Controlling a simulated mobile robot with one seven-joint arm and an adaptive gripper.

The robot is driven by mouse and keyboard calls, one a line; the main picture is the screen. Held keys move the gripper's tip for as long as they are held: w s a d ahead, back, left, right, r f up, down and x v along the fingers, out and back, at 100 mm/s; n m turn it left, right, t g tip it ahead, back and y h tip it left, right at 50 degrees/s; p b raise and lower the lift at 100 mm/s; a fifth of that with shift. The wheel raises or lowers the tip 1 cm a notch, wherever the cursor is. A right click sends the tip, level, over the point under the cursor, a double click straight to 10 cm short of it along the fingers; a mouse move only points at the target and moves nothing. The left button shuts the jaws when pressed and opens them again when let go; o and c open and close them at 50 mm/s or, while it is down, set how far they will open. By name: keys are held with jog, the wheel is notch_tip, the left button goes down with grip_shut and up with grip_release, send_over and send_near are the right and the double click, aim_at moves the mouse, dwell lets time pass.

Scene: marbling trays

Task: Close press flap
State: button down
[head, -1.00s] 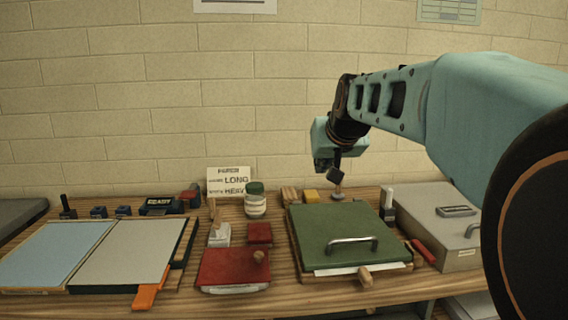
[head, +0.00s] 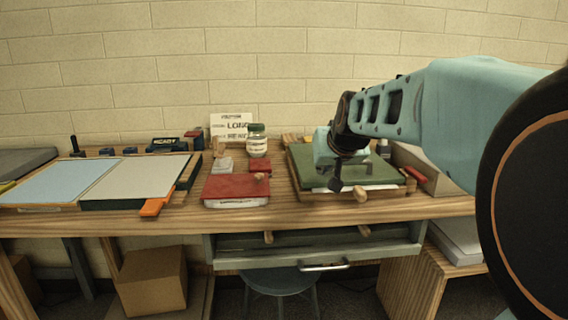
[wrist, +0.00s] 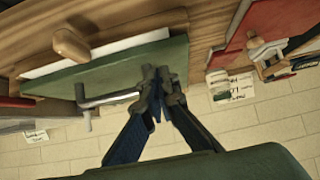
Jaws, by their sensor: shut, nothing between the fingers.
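The press flap is a green board (head: 302,163) with a metal bar handle (wrist: 112,99), lying flat or nearly flat over a white sheet on the wooden press at the right of the table. A wooden knob (head: 361,194) sticks out at the press front.
A red-covered board (head: 236,187) and a jar (head: 257,141) stand left of the press. A grey box (head: 440,182) stands close on its right, partly behind my arm. Flat trays (head: 130,180) fill the left. A drawer (head: 318,248) and a stool are below the table.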

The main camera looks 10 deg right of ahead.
jog(key=shift+f, duration=0.3)
dwell(0.4)
